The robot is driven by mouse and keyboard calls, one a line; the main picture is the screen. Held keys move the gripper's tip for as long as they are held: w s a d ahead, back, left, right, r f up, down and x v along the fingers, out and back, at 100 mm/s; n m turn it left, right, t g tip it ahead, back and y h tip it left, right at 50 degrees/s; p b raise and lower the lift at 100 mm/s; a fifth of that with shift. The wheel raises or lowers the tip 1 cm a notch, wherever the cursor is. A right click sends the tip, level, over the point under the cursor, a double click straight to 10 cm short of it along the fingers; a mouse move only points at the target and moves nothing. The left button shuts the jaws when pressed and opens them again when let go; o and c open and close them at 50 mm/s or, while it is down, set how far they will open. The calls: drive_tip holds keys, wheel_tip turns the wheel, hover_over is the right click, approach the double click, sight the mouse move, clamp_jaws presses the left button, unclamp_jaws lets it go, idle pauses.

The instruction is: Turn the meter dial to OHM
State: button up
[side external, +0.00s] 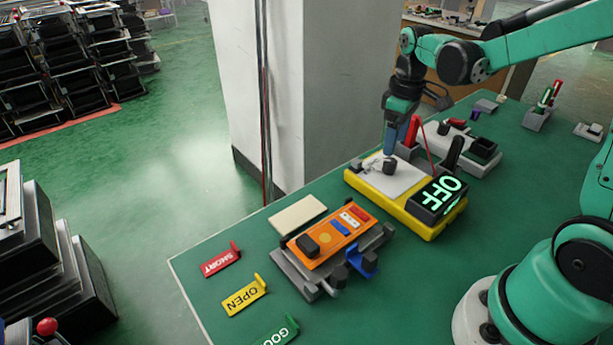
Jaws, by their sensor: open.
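The yellow meter (420,228) lies on the green table with its display (440,196) reading OFF in glowing letters. A light grey panel (404,182) covers its top. A small dark knob on a pale round base, which looks like the meter dial (388,168), sits toward the far left end of that panel. My gripper (390,153) points down just above and behind the dial. It is open, but its fingers are partly hidden from this side. I cannot tell whether they touch the dial.
A red probe (412,132) and a black probe (453,154) stand behind the meter. An orange board (331,238) sits in a grey fixture at front left.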

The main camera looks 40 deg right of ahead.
sight(391, 161)
drive_tip(key=shift+f, duration=2.75)
clamp_jaws()
